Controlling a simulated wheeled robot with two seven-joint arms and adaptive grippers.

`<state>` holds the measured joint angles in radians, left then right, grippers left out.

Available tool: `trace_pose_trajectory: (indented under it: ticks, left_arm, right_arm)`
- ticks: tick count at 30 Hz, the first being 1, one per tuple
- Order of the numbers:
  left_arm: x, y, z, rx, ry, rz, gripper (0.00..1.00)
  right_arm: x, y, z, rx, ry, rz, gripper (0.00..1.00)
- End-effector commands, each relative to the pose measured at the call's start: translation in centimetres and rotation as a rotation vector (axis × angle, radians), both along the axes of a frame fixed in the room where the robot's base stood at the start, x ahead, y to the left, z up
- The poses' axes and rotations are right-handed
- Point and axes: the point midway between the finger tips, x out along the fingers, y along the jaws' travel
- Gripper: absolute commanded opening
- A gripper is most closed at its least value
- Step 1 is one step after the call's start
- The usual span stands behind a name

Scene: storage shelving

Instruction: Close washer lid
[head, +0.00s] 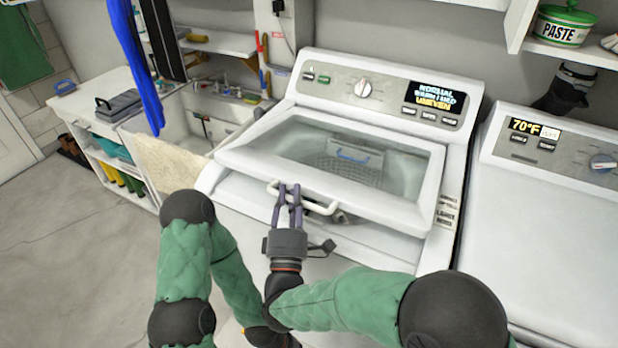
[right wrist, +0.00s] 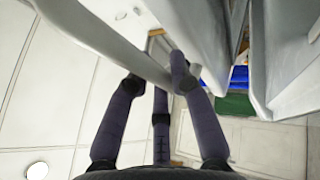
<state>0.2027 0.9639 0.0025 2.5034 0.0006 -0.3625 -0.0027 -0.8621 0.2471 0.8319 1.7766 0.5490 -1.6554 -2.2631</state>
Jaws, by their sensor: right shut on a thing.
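The washer (head: 330,250) is white with a control panel along its back. Its lid (head: 425,215) has a white frame around a glass pane and stands partly open, with a gap below its front edge. A pale bar handle (head: 322,209) runs along the lid's front edge; a pale bar also shows in the right wrist view (right wrist: 110,43). My right gripper (head: 290,190) is shut on the handle, its dark fingers around the bar (right wrist: 160,75). My left arm is folded at the lower left of the head view, and its gripper does not show.
A second white machine (head: 550,225) stands close on the right. A sink (head: 212,125) and a shelf unit (head: 100,145) are to the left. A blue hanging item (head: 145,75) is at the upper left. A green paste tub (head: 562,25) sits on the upper right shelf.

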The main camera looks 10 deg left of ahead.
Motion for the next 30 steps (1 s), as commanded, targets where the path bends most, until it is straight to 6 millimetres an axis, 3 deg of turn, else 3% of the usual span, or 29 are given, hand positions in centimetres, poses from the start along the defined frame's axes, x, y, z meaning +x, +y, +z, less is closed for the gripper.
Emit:
trace_pose_trajectory:
  ticks: [3,9,22,23,25,30]
  left_arm:
    - [0.0,0.0,-0.2,0.0,-0.001,0.0,0.4]
    - [0.0,0.0,-0.4,0.0,-0.001,0.0,0.4]
    - [0.0,0.0,-0.4,0.0,-0.001,0.0,0.4]
    - [0.0,0.0,-0.4,0.0,0.0,0.0,0.4]
    - [0.0,0.0,-0.4,0.0,0.0,0.0,0.4]
    - [0.0,0.0,-0.4,0.0,0.0,0.0,0.4]
  right_arm:
    - [0.0,0.5,-1.7,-0.001,-0.003,0.003,0.0]
    - [0.1,0.7,-3.1,0.001,-0.004,0.004,0.0]
    - [0.1,0.8,-3.4,0.001,-0.004,0.007,0.0]
    - [0.1,0.9,-3.4,0.001,-0.004,0.007,0.25]
    - [0.1,0.9,-3.4,0.001,-0.004,0.007,0.45]
    - [0.1,0.8,-3.4,0.001,-0.003,0.005,0.47]
